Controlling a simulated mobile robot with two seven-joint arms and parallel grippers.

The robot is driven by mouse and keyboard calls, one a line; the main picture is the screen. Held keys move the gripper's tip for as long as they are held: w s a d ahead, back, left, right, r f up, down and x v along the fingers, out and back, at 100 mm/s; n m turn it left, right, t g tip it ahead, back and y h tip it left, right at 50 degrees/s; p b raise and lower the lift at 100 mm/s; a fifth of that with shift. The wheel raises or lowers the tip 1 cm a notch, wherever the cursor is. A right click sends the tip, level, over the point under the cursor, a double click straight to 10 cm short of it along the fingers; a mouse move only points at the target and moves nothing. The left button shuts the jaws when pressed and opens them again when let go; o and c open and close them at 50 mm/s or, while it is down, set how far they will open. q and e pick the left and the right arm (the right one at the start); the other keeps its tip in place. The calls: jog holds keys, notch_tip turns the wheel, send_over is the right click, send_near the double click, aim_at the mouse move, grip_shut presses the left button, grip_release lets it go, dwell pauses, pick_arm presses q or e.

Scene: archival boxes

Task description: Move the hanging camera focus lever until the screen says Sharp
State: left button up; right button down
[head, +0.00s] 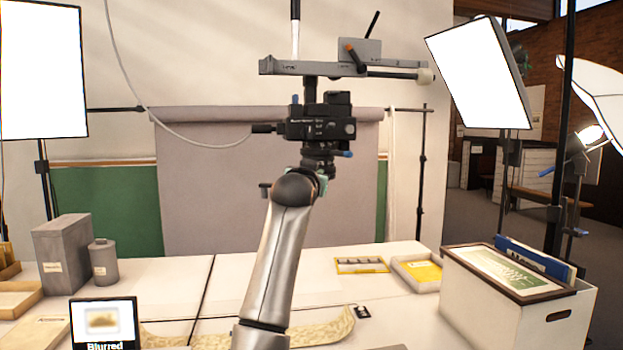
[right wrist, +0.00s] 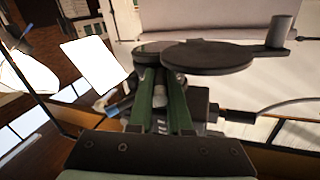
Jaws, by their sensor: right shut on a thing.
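The camera (head: 322,128) hangs lens-down from a grey arm above the table. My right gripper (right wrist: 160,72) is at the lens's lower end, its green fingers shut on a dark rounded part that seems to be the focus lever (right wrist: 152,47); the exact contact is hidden. In the head view, my arm covers most of that gripper (head: 322,180). The wrist view also shows the dark round lens end (right wrist: 208,57) and a grey peg (right wrist: 283,30) on an arm beside it. The small screen (head: 103,322) reads "Blurred". My left gripper is not in view.
A white box of prints (head: 515,295) stands at the right. Grey containers (head: 62,255) stand at the left. A pale patterned strip (head: 250,328) lies in front. A cable (head: 140,95) loops to the camera's left side.

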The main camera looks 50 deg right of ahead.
aim_at(326, 171)
jog(key=shift+s+d+n+t+y+b, duration=0.35)
jog(key=shift+s+d+n+t+y, duration=0.15)
jog(key=shift+n+t+y, duration=0.75)
jog(key=shift+s+d+n+t+y+b, duration=0.4)
jog(key=shift+d+n+t+y, duration=0.25)
jog(key=shift+n+t+y, duration=0.6)
jog(key=shift+s+d+n+t+y+b, duration=0.3)
jog(key=shift+s+d+n+t+y, duration=0.4)
jog(key=shift+y, duration=0.9)
jog(key=shift+w+a+n, duration=0.15)
jog(key=shift+w+n, duration=0.1)
jog(key=shift+n, duration=0.05)
jog(key=c, duration=0.8)
grip_release()
jog(key=shift+c, duration=0.2)
